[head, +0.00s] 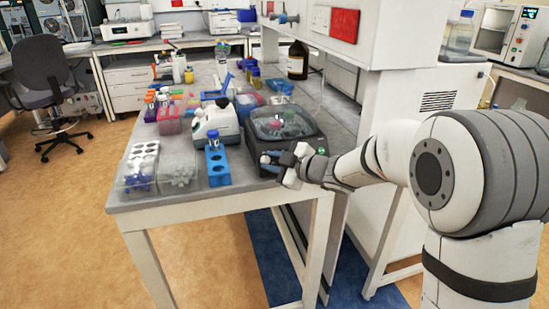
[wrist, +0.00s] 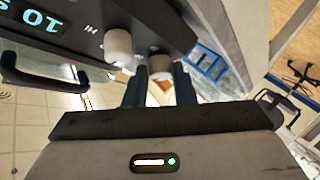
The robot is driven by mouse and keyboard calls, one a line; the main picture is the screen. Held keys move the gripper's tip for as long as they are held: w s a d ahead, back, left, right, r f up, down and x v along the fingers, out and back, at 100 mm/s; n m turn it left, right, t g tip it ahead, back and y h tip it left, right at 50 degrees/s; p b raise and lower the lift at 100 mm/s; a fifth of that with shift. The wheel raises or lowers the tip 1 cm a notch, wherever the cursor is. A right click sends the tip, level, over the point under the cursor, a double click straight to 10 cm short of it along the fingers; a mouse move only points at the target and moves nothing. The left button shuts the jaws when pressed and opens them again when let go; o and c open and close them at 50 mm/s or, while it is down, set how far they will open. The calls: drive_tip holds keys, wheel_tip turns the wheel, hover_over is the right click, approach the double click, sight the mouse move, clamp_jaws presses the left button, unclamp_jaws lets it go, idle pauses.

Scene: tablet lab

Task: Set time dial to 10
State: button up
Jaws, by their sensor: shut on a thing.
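The dark centrifuge (head: 259,140) with a clear lid sits near the table's front right edge. Its front panel shows in the wrist view (wrist: 145,20), upside down. A lit display (wrist: 35,22) there reads 10, followed by a partly cut-off character. Two pale dials stick out of the panel: one (wrist: 118,45) stands free beside my fingers, the other (wrist: 159,64) is between the fingertips. My gripper (wrist: 160,82) is shut on that second dial. In the head view my gripper (head: 284,163) is at the centrifuge's front, hiding most of the panel. Dial labels are not readable.
A blue tube rack (head: 217,168), a white device (head: 214,120) and clear racks (head: 140,165) stand left of the centrifuge. The floor before the table is clear.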

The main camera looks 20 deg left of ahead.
drive_tip(key=shift+w+r, duration=0.1)
drive_tip(key=shift+r, duration=0.05)
drive_tip(key=o, duration=1)
drive_tip(key=shift+p+v, duration=0.3)
drive_tip(key=shift+v, duration=3.6)
